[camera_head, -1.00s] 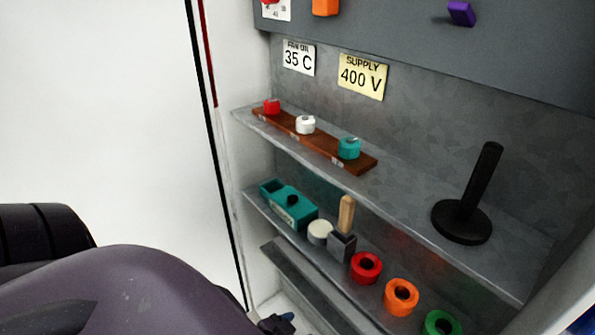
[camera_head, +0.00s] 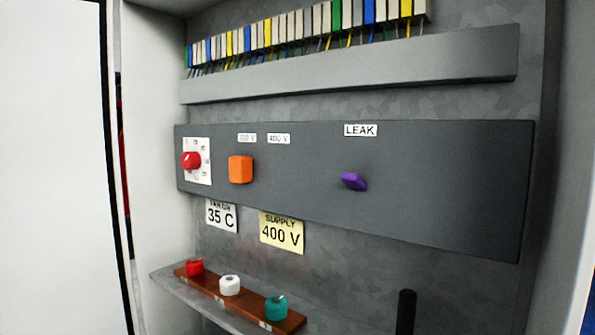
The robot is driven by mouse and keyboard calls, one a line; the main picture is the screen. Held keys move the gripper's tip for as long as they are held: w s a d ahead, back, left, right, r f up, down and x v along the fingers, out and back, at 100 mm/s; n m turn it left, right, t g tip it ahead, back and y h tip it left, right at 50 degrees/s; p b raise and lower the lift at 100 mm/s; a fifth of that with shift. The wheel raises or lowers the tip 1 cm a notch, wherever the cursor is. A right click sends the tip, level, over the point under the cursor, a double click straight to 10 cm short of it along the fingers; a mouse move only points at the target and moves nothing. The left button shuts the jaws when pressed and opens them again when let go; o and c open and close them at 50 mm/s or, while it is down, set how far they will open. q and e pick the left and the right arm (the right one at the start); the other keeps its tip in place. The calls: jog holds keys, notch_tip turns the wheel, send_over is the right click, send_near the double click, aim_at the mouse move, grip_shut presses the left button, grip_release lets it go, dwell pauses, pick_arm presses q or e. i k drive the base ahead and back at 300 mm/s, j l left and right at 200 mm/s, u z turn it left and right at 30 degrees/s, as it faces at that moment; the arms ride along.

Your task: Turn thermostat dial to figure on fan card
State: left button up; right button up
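The thermostat dial (camera_head: 192,161) is a red knob on a white scale plate (camera_head: 206,174) at the left end of the dark grey panel. The scale figures are too small to read surely, and so is the knob's setting. The fan card (camera_head: 221,215) is a white label below the panel reading "FAN ON 35 C". Neither of my grippers shows in the head view.
The panel (camera_head: 450,190) also carries an orange knob (camera_head: 240,169) and a purple knob (camera_head: 354,181) under a LEAK label (camera_head: 361,130). A yellow card (camera_head: 282,233) reads "SUPPLY 400 V". Below, a shelf (camera_head: 172,282) holds a brown strip with red, white and teal pieces.

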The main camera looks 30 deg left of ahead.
aim_at(191, 160)
jog(key=k+j+u, duration=0.25)
jog(key=j+u, duration=0.15)
jog(key=u, duration=0.95)
jog(key=i, duration=0.05)
